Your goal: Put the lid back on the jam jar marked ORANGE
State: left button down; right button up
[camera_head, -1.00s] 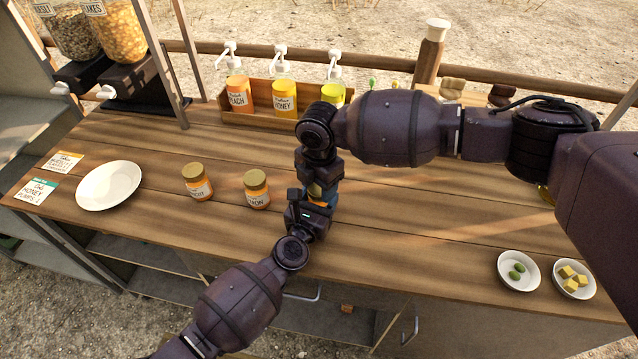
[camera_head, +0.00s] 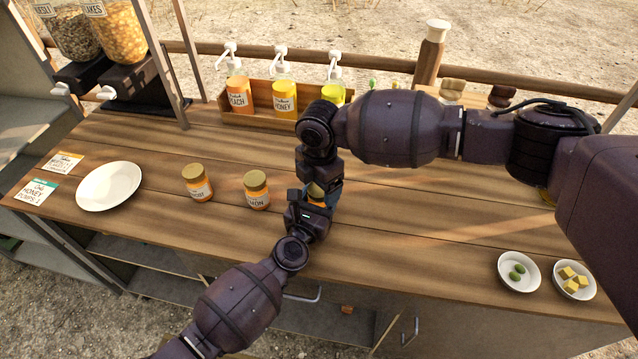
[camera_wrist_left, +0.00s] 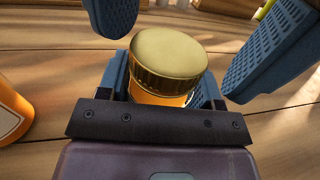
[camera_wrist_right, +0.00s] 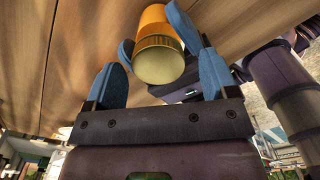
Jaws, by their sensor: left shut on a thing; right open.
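A jar with orange contents (camera_wrist_left: 158,98) stands upright in my left gripper (camera_head: 318,201), whose jaws are shut around its body. Its label is hidden. A gold lid (camera_wrist_left: 168,58) rests on the jar's mouth; I cannot tell whether it is fully seated. In the right wrist view the lid (camera_wrist_right: 160,58) also covers the jar's end. My right gripper (camera_head: 322,182) is open above the jar. Its blue fingers are spread on either side of the lid, apart from it, in the left wrist view (camera_wrist_left: 180,45).
Two gold-lidded jars, one marked LEMON (camera_head: 257,191) and one with a partly readable label (camera_head: 197,184), stand left of my grippers. A white plate (camera_head: 109,187) lies farther left. Small bowls (camera_head: 519,285) (camera_head: 590,292) stand at right. A pump-bottle rack (camera_head: 262,116) is behind.

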jog(key=shift+r, duration=2)
jog(key=shift+c, duration=0.4)
jog(key=shift+r+n, duration=1.6)
jog(key=shift+r, duration=0.15)
jog(key=shift+f, duration=0.15)
jog(key=shift+f, duration=3.9)
